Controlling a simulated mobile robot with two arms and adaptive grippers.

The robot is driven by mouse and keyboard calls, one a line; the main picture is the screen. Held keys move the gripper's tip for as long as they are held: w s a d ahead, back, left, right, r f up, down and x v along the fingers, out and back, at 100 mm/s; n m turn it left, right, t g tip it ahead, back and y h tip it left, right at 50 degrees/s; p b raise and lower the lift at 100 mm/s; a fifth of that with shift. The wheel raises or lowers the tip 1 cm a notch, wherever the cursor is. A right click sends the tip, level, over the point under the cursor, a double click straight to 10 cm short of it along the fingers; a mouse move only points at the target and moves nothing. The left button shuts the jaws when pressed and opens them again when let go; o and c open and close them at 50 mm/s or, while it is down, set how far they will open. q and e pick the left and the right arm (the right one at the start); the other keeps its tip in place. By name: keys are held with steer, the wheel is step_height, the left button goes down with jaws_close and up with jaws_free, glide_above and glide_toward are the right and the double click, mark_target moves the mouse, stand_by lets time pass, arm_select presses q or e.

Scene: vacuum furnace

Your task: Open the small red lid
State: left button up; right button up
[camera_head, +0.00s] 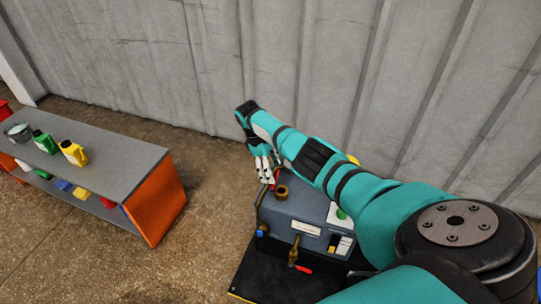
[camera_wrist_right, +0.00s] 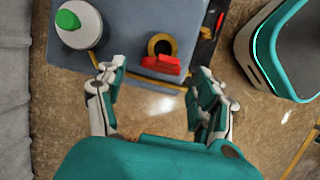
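The small red lid (camera_wrist_right: 153,65) sits at the edge of a brass ring (camera_wrist_right: 161,45) on the grey-blue machine (camera_wrist_right: 125,28). The ring's dark inside shows beside the lid. In the head view, the brass ring (camera_head: 281,192) is on the machine's top (camera_head: 285,212), with a bit of red close to it. My right gripper (camera_wrist_right: 154,78) is open and empty, its fingers spread to either side of the lid and just short of it. It also shows in the head view (camera_head: 264,169), above the machine's far left corner. My left gripper is not in view.
A white container with a green cap (camera_wrist_right: 79,24) stands left of the ring. A brass valve (camera_head: 293,254) with a red handle is on the machine's front. A grey-topped bench (camera_head: 115,160) with bottles stands left. A corrugated wall (camera_head: 150,60) rises behind. Floor between bench and machine is clear.

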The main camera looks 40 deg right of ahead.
steer(key=shift+a, duration=0.1)
steer(key=v, duration=1.2)
steer(key=shift+c, duration=0.2)
